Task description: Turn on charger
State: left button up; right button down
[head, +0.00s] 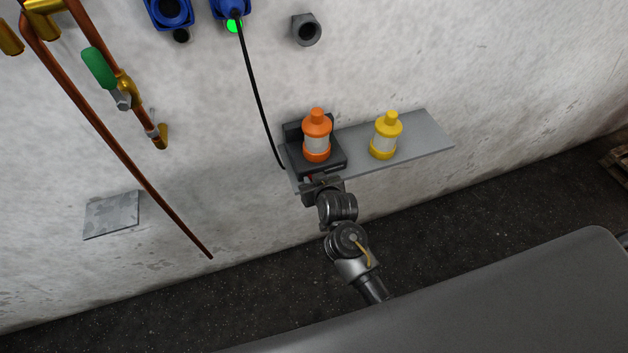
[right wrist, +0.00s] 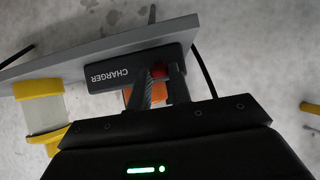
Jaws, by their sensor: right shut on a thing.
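The black charger (head: 298,160) sits at the left end of a grey wall shelf, with an orange bottle-shaped thing (head: 317,138) standing upright in it. In the right wrist view, the charger's front face (right wrist: 124,74) shows the word CHARGER upside down. A red knob or switch (right wrist: 158,71) on that face is between my right fingertips. My right gripper (head: 313,184) is at the charger's front edge, shut on the red knob; the fingers (right wrist: 160,84) partly hide it. The orange thing is mostly hidden behind the fingers in the wrist view. My left gripper is not in view.
A yellow bottle-shaped thing (head: 386,135) stands on the grey shelf (head: 425,133), right of the charger. A black cable (head: 258,95) runs from a blue socket with a lit green light (head: 234,25) down to the charger. Copper pipes (head: 115,140) are at left.

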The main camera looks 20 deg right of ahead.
jog(key=c, duration=1.3)
grip_release()
jog(key=v, duration=0.7)
jog(key=shift+s+r+b, duration=0.15)
jog(key=shift+s+b, duration=0.05)
jog(key=shift+b, duration=0.2)
